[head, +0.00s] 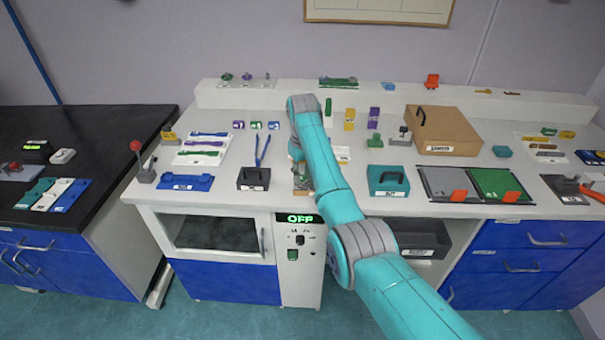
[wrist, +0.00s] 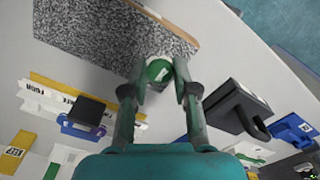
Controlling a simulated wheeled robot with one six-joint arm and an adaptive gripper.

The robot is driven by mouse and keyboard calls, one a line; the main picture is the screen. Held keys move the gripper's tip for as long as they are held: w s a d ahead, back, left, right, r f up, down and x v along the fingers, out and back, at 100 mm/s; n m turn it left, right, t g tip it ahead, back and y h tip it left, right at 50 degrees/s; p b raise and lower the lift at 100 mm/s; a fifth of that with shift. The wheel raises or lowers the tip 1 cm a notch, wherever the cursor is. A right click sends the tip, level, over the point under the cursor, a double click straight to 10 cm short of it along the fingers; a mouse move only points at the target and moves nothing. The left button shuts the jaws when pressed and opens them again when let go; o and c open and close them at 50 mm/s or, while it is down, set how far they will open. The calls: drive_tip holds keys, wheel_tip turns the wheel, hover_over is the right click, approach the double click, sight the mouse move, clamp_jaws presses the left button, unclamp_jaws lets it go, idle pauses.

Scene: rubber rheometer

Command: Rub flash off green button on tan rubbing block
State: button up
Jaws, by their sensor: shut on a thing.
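My gripper (wrist: 160,85) is shut on the green button (wrist: 158,70), which has a pale label on its face and sits between the fingertips. The rubbing block (wrist: 115,38) lies at the top left of the wrist view, with a speckled grey gritty face and a tan edge. The button overlaps the block's lower right edge in that view; I cannot tell if they touch. In the head view the block (head: 302,190) shows partly at the bench front, beside my arm, which hides most of the gripper and button.
A black handled box (wrist: 240,110) stands close to the right of my gripper in the wrist view; it also shows in the head view (head: 253,179). A teal handled box (head: 388,180) stands right of my arm. A tan lidded case (head: 443,128) is further back.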

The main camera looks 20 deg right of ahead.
drive_tip(key=shift+f, duration=0.15)
idle(0.4)
drive_tip(key=shift+s+d, duration=0.55)
drive_tip(key=shift+d, duration=1.15)
drive_tip(key=shift+s+d, duration=0.6)
drive_tip(key=shift+d, duration=1.05)
drive_tip(key=shift+s+d, duration=0.55)
drive_tip(key=shift+d, duration=1.15)
drive_tip(key=shift+w+a, duration=0.3)
drive_tip(key=shift+a, duration=0.6)
drive_tip(key=shift+w+a, duration=0.3)
drive_tip(key=shift+a, duration=0.65)
drive_tip(key=shift+w+a, duration=0.3)
drive_tip(key=shift+a, duration=0.6)
drive_tip(key=shift+w+a+f, duration=0.1)
drive_tip(key=shift+w+a, duration=0.15)
drive_tip(key=shift+a, duration=0.5)
drive_tip(key=shift+w+a+r, duration=0.1)
drive_tip(key=shift+w+a, duration=0.1)
drive_tip(key=shift+a, duration=0.55)
drive_tip(key=shift+w+a+f, duration=0.1)
drive_tip(key=shift+w+a, duration=0.15)
drive_tip(key=shift+a, duration=0.5)
